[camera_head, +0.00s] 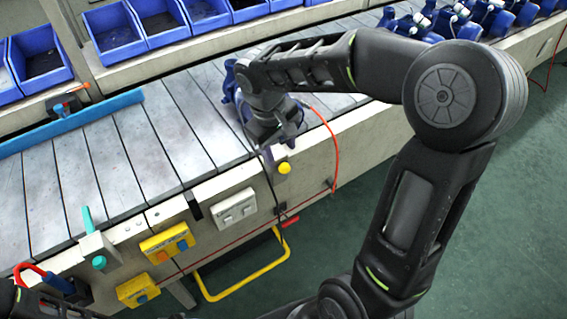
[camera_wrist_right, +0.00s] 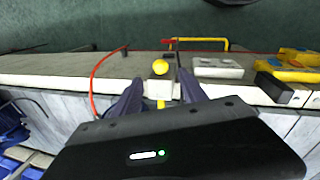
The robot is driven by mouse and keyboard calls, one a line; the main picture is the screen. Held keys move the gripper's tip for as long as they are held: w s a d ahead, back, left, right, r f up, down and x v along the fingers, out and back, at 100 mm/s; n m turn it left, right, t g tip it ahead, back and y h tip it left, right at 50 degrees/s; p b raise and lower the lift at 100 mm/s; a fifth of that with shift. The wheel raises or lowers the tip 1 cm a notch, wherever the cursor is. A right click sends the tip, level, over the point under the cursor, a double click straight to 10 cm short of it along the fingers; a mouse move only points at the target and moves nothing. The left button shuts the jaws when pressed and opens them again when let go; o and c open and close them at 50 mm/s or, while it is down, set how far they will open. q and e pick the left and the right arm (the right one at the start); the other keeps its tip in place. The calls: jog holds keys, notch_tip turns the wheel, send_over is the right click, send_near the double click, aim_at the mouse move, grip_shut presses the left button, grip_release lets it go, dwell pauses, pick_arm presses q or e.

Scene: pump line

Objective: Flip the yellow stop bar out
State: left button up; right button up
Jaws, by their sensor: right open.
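A round yellow knob (camera_head: 284,168) sits on a small pale block on the conveyor's front side; it also shows in the right wrist view (camera_wrist_right: 160,67). A short yellow piece (camera_wrist_right: 161,104) shows between my right fingers there. I cannot tell which yellow part is the stop bar. My right gripper (camera_head: 290,140) is open, its fingers pointing towards the knob from above. My left gripper is not in view.
Yellow button boxes (camera_head: 167,243) and a white switch box (camera_head: 236,208) line the conveyor's front. A red cable (camera_head: 336,150) loops beside my right gripper. Blue pumps (camera_head: 462,22) stand at the back right. The slatted belt (camera_head: 150,150) is clear on the left.

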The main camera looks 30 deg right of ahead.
aim_at(284, 166)
jog(key=f, duration=0.2)
jog(key=d+f, duration=0.1)
jog(key=f, duration=0.4)
jog(key=shift+w+d, duration=0.1)
jog(key=shift+d, duration=0.05)
grip_shut()
dwell(0.3)
dwell(0.9)
